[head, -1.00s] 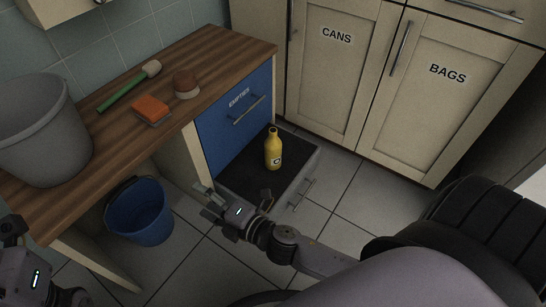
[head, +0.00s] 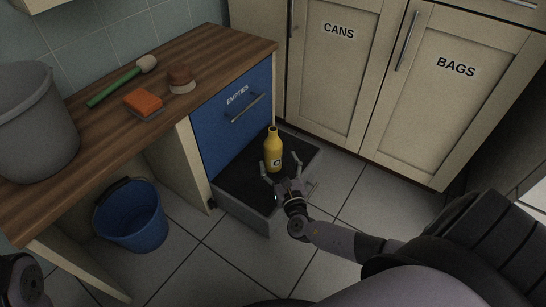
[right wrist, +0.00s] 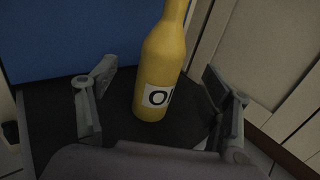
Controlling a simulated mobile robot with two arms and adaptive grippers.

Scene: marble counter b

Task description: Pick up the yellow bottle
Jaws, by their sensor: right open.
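The yellow bottle (head: 273,152) stands upright on the dark floor of the open lower drawer (head: 241,194), with a white label on its front. My right gripper (head: 278,170) is open just in front of it, its fingers spread toward either side of the bottle. In the right wrist view the bottle (right wrist: 161,72) rises between the two open fingers (right wrist: 165,92), apart from both; its top is cut off by the frame edge. My left gripper is not clearly visible; only a piece of my left arm shows at the lower left corner of the head view.
A blue drawer front marked EMPTIES (head: 233,115) is just behind the bottle. The wooden counter (head: 205,60) holds a grey bucket (head: 35,125), an orange sponge (head: 143,102) and brushes (head: 181,79). A blue bucket (head: 131,220) stands on the floor. Cabinets stand at the back.

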